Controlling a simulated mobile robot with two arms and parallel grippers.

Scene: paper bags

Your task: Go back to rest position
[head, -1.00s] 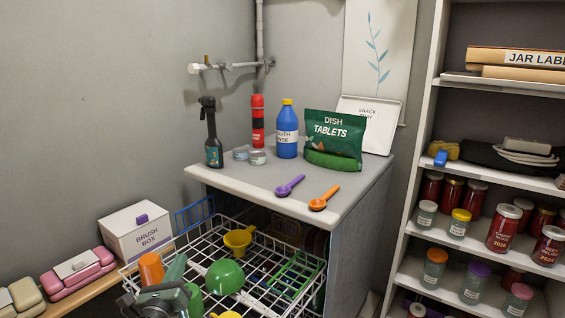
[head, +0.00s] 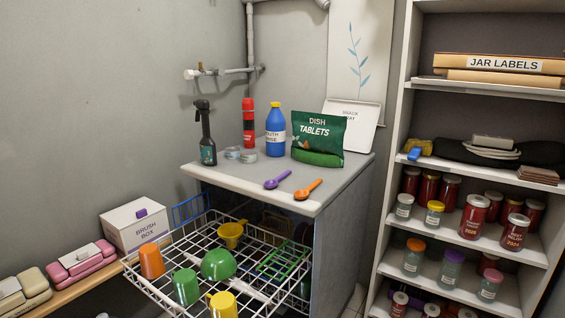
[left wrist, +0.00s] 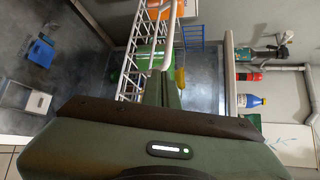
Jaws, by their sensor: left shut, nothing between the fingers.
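My left gripper (left wrist: 173,85) shows only in the left wrist view, its dark green body filling the lower part. Its fingers are together with nothing held. They point toward the white wire rack, and a green cup (left wrist: 150,55) appears just beyond them; I cannot tell the distance. No gripper shows in the head view. My right gripper is in neither current view.
The pulled-out wire rack (head: 160,292) holds cups and bowls below the grey counter (head: 240,178). Bottles, a dish tablets bag (head: 319,132) and two scoops stand or lie on the counter. A jar shelf (head: 385,222) is at right.

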